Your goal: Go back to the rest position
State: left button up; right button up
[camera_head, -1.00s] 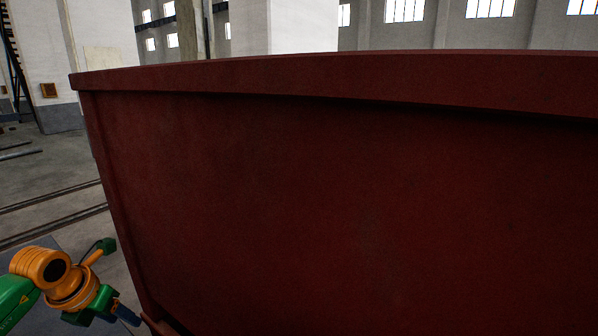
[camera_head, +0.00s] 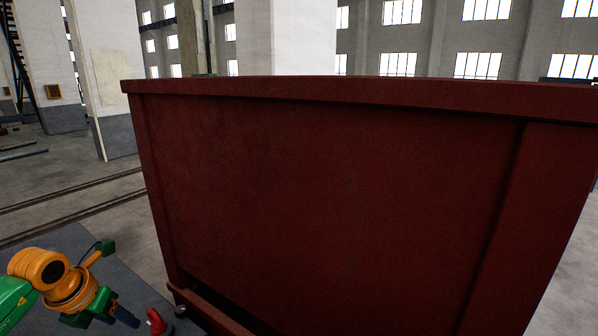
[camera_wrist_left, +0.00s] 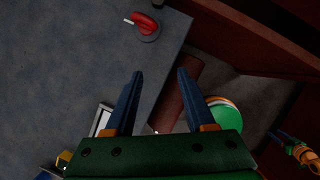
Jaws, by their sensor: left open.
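My left gripper (camera_head: 122,316) is at the lower left of the head view, in front of the dark red box-shaped machine body. In the left wrist view the two blue fingers of this left gripper (camera_wrist_left: 160,76) stand apart, with nothing between them. The grey flat surface lies below them. At the right edge of the wrist view a small orange and blue part shows, which looks like my right gripper (camera_wrist_left: 293,143); it is too small to read its jaws. The right gripper does not show in the head view.
The large dark red body (camera_head: 330,190) fills most of the head view. A red knob (camera_head: 157,322) sits on the grey plate (camera_head: 75,250) near the left gripper; it also shows in the wrist view (camera_wrist_left: 145,25). Open floor with rails lies to the left.

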pick_arm(q)
jog(key=w+d+f+n+t+h+b, duration=0.1)
jog(key=w+d+f+n+h+b, duration=0.1)
jog(key=d+f+h, duration=0.35)
jog(key=w+d+f+n+t+h+b, duration=0.1)
jog(key=w+d+f+n+h+b, duration=0.15)
jog(key=d+f, duration=0.6)
jog(key=s+d+f+n+t+y+b, duration=0.25)
jog(key=f+n+t, duration=0.25)
jog(key=f+n, duration=1.1)
jog(key=s+f+n+g+y+b, duration=0.2)
jog(key=s+f+n+g+y, duration=0.45)
jog(key=s+f, duration=1.05)
jog(key=s+d+f+n+g+h+b, duration=0.1)
jog(key=s+d+f+n+g, duration=0.2)
jog(key=s, duration=0.6)
jog(key=s+f+n+g, duration=0.1)
jog(key=s+f+n, duration=0.25)
jog(key=s, duration=0.65)
pick_arm(e)
notch_tip(320, 180, down, 10)
pick_arm(q)
notch_tip(320, 180, up, 12)
jog(key=s+p, duration=0.1)
jog(key=p, duration=1.2)
jog(key=shift+s+d, duration=0.15)
jog(key=shift+d, duration=0.15)
pick_arm(e)
notch_tip(320, 180, up, 13)
